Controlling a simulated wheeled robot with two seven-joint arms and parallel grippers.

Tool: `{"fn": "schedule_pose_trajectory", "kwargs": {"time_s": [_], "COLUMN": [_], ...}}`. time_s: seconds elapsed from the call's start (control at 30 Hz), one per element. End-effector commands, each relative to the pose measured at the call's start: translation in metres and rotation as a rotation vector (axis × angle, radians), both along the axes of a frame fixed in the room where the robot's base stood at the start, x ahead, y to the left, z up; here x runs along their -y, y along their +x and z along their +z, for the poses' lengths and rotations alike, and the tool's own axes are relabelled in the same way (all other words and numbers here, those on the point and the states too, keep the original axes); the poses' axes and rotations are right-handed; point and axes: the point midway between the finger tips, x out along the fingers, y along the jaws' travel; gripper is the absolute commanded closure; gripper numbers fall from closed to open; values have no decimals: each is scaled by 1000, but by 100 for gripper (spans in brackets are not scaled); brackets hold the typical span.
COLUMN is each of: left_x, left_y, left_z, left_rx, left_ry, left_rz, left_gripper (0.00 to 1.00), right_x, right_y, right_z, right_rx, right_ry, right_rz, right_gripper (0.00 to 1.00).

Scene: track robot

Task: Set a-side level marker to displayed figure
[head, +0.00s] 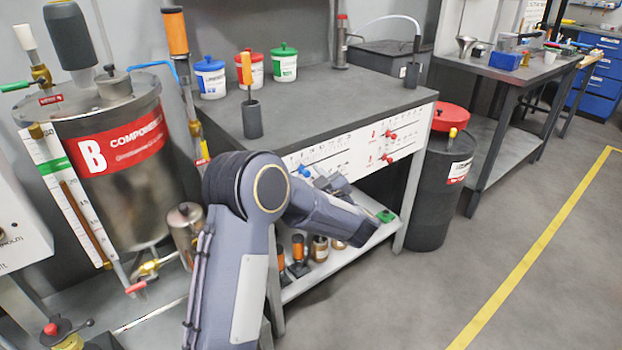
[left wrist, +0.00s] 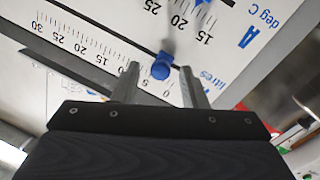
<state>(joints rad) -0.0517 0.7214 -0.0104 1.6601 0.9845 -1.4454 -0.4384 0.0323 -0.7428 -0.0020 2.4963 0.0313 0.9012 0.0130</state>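The white scale panel (head: 350,150) is on the bench front. In the left wrist view it appears upside down, with a blue "A", a litres scale (left wrist: 90,55) and a deg C scale. My right gripper is out of view.
Red knobs (head: 391,135) are on the panel's B part. A steel tank (head: 120,165) with a red B label and a sight scale stands left. Several tubs and an orange-handled tool (head: 246,70) stand on the bench. A black drum (head: 440,200) stands right; floor beyond is clear.

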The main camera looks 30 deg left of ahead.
Motion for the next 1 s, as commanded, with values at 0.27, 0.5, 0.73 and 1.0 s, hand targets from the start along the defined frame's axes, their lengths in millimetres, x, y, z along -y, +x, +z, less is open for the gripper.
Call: {"fn": "schedule_pose_trajectory", "kwargs": {"time_s": [0.27, 0.5, 0.73, 1.0], "left_x": [-3, -3, -3, 1], "left_y": [2, 2, 2, 12], "left_z": [0, 0, 0, 1], "left_rx": [-1, 0, 0, -1], "left_ry": [0, 0, 0, -1], "left_rz": [-2, -2, -2, -3], "left_gripper": [61, 87, 100, 100], "right_x": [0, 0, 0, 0], "right_y": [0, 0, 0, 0], "right_z": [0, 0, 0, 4], "right_rx": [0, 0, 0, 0], "right_ry": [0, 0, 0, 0], "right_rz": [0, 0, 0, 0], "right_gripper": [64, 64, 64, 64]}}
